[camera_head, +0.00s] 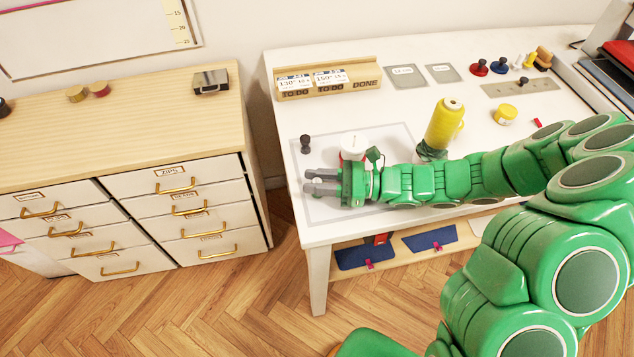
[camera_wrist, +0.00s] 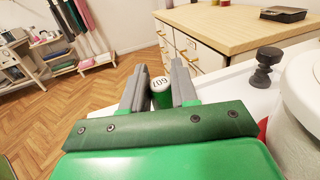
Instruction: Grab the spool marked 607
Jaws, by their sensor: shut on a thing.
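The spool marked 607 (camera_wrist: 161,86) shows in the wrist view, with a white top bearing the upside-down number and green below. My gripper (camera_wrist: 160,70) is shut on it, with one grey finger on each side. In the head view my gripper (camera_head: 318,181) lies low over the left front of the white table (camera_head: 290,82), pointing left.
A dark knobbed piece (camera_head: 305,143) stands just behind my gripper. A white round-topped object (camera_head: 353,145) is close to the wrist. A yellow thread cone (camera_head: 445,125) stands behind my arm. A drawer cabinet (camera_head: 130,110) is left across a gap.

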